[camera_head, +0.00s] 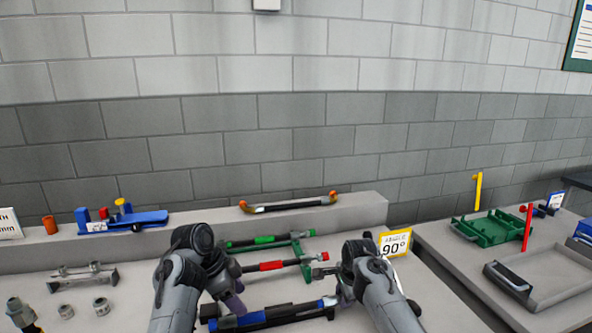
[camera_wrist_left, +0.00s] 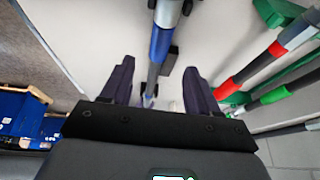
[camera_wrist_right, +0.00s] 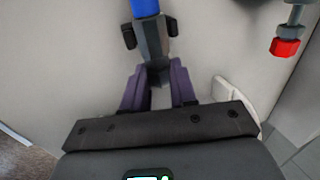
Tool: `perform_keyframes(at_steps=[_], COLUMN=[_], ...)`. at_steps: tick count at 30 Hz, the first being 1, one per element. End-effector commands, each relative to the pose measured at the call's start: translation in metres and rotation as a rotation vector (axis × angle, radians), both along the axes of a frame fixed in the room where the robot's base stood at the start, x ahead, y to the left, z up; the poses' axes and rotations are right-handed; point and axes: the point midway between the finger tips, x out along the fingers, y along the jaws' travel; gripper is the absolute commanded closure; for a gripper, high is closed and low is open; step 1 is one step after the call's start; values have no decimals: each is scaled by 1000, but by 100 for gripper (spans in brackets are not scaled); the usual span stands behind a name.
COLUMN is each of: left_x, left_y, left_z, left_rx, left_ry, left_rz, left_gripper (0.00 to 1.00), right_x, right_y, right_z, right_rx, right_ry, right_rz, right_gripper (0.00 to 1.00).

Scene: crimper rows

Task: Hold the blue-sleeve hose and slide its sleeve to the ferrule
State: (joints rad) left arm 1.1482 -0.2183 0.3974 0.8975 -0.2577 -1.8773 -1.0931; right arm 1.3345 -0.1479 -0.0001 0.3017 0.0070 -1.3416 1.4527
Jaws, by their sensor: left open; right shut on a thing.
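The blue-sleeve hose (camera_head: 250,318) lies at the front of the table in the head view. Its blue sleeve shows ahead of my left gripper in the left wrist view (camera_wrist_left: 160,42) and at the top of the right wrist view (camera_wrist_right: 145,7). My left gripper (camera_head: 234,300) is open, and its fingers (camera_wrist_left: 158,75) stand apart on either side of the hose line; contact cannot be told. My right gripper (camera_head: 343,288) is shut on the hose's dark grey end (camera_wrist_right: 151,40); its fingers (camera_wrist_right: 157,78) close around it. The ferrule cannot be clearly made out.
A red-sleeve hose (camera_head: 270,266) and a green-sleeve hose (camera_head: 262,241) lie just behind. A 90° sign (camera_head: 395,243) stands right of them. An orange-ended bar (camera_head: 290,205) and a blue tool (camera_head: 130,219) sit on the back ledge. Grey fittings (camera_head: 100,306) lie at left.

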Motion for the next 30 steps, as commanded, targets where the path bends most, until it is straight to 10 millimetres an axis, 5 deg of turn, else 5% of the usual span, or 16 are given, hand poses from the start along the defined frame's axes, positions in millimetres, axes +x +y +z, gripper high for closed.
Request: perform_keyframes(at_steps=[9,21,22,27,30], left_x=[-5,-6,-6,-6,-6], left_y=[15,17,17,17,17], left_z=[36,41,41,41,40], left_rx=[0,0,0,0,0], left_ry=[0,0,0,1,1], left_rz=[0,0,0,0,0], left_gripper=[40,40,40,40,40], right_x=[0,0,0,0,0], right_y=[0,0,0,0,0], right_z=[-1,-1,-1,-1,0], right_rx=[0,0,0,0,0], right_ry=[2,2,2,1,1], right_rz=[0,0,0,0,0], right_gripper=[100,100,69,43,43])
